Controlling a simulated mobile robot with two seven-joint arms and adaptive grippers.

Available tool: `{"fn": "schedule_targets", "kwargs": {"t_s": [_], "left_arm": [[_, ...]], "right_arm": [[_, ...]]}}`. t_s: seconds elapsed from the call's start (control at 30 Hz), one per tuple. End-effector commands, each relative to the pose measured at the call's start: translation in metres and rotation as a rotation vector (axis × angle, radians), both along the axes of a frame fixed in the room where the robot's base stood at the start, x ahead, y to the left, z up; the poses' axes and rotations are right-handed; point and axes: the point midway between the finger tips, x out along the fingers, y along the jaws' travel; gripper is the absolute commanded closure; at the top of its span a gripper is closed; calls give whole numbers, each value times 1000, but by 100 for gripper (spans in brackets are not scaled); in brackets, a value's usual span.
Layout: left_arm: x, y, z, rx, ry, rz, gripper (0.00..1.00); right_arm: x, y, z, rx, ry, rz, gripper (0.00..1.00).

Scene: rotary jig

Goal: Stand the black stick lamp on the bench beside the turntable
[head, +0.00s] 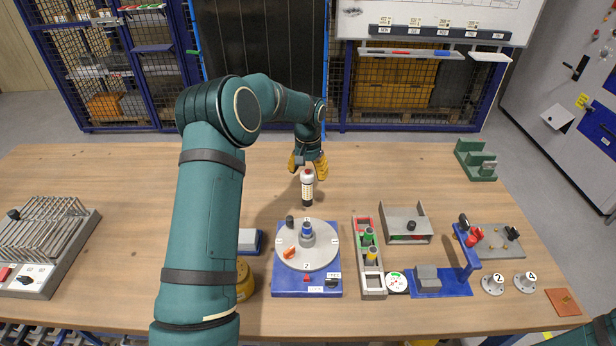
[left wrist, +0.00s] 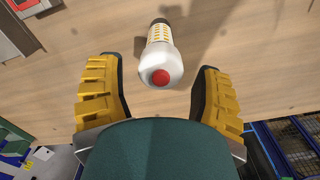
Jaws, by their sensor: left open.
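The stick lamp (head: 307,190) stands on the bench just behind the turntable (head: 306,246), apart from it. It has a white rounded cap with a red top, a pale perforated body and a dark base. It looks upright. My left gripper (head: 308,167) is open, with its yellow fingers just behind and above the lamp's cap. In the left wrist view the lamp (left wrist: 160,62) lies between and beyond the open fingers of my left gripper (left wrist: 158,76), with visible gaps on both sides. My right gripper is out of view.
The turntable carries a blue-and-grey piece and an orange knob. A rack with coloured cylinders (head: 368,258) and a grey bracket (head: 405,224) stand to its right. A slotted rack (head: 48,245) is far left. The bench (head: 400,170) is clear behind the lamp.

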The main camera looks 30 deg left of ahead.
Motion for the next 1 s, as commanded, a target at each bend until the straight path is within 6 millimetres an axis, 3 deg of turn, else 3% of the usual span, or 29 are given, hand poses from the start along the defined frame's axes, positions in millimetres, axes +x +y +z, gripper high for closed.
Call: {"fn": "schedule_targets", "kwargs": {"t_s": [0.2,0.4,0.6,1.0], "left_arm": [[1,0,49,2,-4,0,34],[0,0,80,0,-3,0,34],[0,-1,93,0,0,0,34],[0,-1,94,0,0,-1,34]], "right_arm": [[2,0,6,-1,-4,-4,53],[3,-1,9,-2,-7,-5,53],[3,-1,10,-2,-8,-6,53],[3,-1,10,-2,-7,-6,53]]}}
